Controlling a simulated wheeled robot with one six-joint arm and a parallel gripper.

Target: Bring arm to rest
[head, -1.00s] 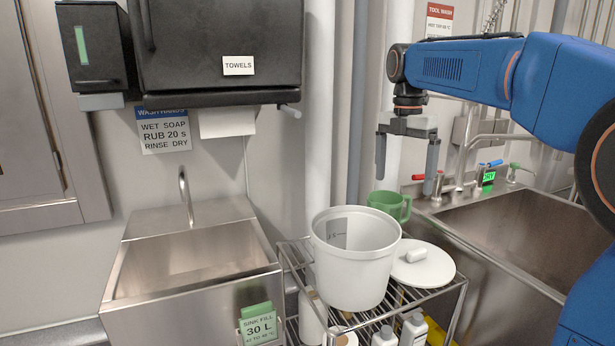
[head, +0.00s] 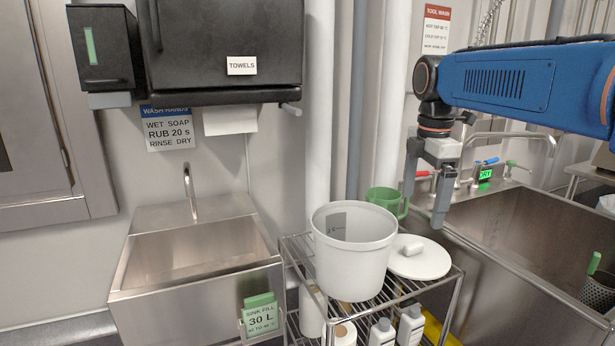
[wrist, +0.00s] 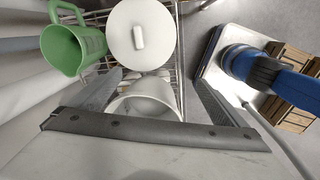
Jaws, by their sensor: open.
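My gripper (head: 424,190) hangs from the blue arm at the right, fingers pointing down, over the near left edge of the large sink. Its two grey fingers are apart with nothing between them. It is above and to the right of the white bucket (head: 350,265) and the green jug (head: 384,198), and apart from both. In the wrist view the fingers are also spread, with the white bucket (wrist: 150,92) partly hidden behind the gripper body. The green jug (wrist: 78,45) is at the upper left there.
A wire rack (head: 450,300) holds the bucket, a white lid (head: 420,262) and bottles below. The large steel sink (head: 520,240) is at right, a small sink (head: 195,255) at left. A towel dispenser (head: 225,50) hangs on the wall. Taps stand behind the large sink.

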